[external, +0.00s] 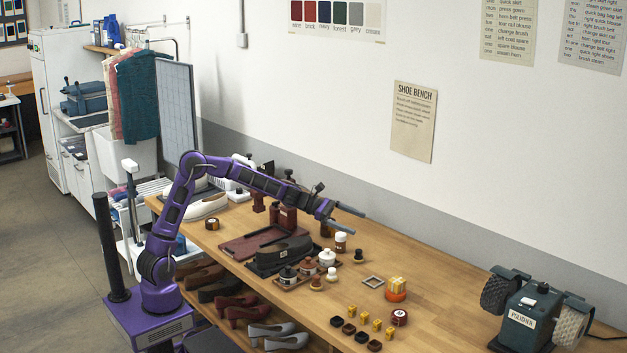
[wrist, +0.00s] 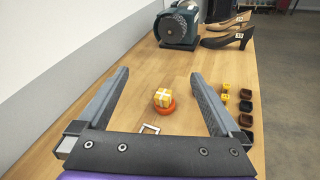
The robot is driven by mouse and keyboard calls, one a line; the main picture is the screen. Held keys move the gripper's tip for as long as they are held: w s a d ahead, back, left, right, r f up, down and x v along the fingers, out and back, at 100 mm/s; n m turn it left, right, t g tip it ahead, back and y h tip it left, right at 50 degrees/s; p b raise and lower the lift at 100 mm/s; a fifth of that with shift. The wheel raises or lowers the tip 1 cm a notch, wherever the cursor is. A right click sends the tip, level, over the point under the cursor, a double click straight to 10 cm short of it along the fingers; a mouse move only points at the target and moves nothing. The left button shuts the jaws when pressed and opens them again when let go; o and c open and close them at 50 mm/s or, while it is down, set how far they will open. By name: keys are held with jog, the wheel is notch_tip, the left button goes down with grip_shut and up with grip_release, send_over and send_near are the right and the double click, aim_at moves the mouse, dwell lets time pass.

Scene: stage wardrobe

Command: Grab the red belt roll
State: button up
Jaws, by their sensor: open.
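My gripper (external: 355,221) is open and empty above the bench; its two fingers also show in the wrist view (wrist: 160,76). A low round orange-red roll (external: 396,296) lies on the bench with a yellow-and-white checked box (external: 397,283) on top of it. In the wrist view the roll (wrist: 167,108) and box (wrist: 163,97) appear between the fingers, farther down on the bench. A dark red round piece with a pale label (external: 399,317) lies nearer the front edge; I cannot make it out in the wrist view. Which round piece is the belt roll is not certain.
A grey square frame (external: 372,282) lies beside the orange-red roll. Small yellow blocks (external: 376,325) and dark dishes (external: 349,328) line the front edge. A green polisher (external: 523,322) stands at the right end.

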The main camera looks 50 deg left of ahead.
jog(key=s+d+f, duration=0.2)
jog(key=f, duration=0.4)
jog(key=s+d+f+g, duration=0.1)
jog(key=s+d+f, duration=0.1)
jog(key=f, duration=0.3)
jog(key=s+d+f+n+g, duration=0.1)
jog(key=s+d+f, duration=0.1)
jog(key=f, duration=0.4)
jog(key=shift+s+d+f+y+b, duration=0.1)
jog(key=shift+d+f+y+b, duration=0.05)
jog(key=shift+d, duration=0.3)
jog(key=shift+s+d+f+y+b, duration=0.1)
jog(key=shift+d+f+y+b, duration=0.05)
jog(key=shift+d, duration=0.3)
send_near(396, 312)
jog(key=x, duration=0.4)
jog(key=shift+w+f, duration=0.3)
jog(key=shift+w, duration=0.1)
jog(key=shift+s+x, duration=0.2)
jog(key=shift+x, duration=1.2)
jog(key=shift+s+x, duration=0.15)
jog(key=shift+x, duration=1.3)
jog(key=shift+d+r, duration=0.15)
jog(key=shift+d, duration=0.05)
jog(key=c, duration=1.5)
jog(key=shift+r, duration=0.1)
